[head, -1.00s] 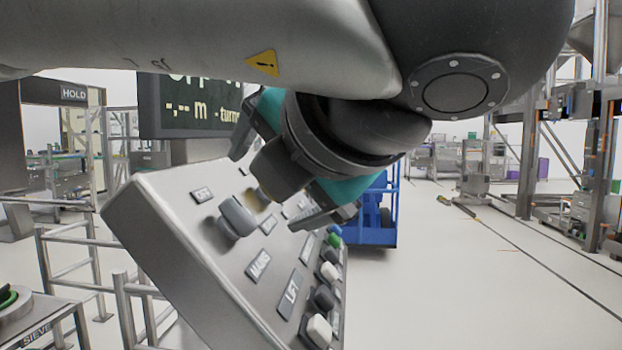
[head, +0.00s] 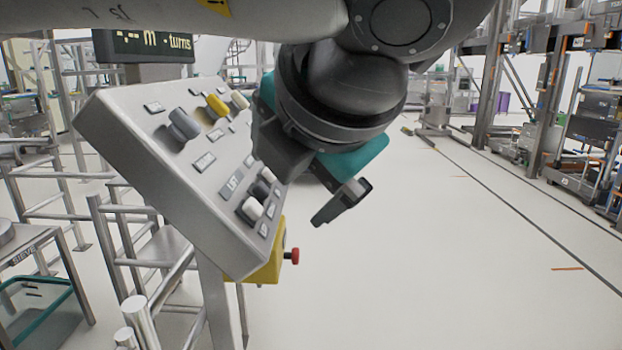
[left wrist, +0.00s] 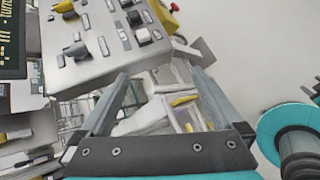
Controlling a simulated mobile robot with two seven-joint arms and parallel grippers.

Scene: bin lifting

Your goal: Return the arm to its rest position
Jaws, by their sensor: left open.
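My left gripper (head: 300,165), teal and black, is just right of the grey control panel (head: 215,215) in the head view. Its body covers part of the panel's right edge. One finger shows clearly; the other is mostly hidden. In the left wrist view the gripper (left wrist: 160,78) has its fingers spread, with nothing between them.
A display (head: 145,45) stands behind the panel. A yellow box (head: 266,265) with a red button (head: 291,256) hangs under its right edge. Metal railings (head: 110,240) and a teal-rimmed bin (head: 40,305) are at the left.

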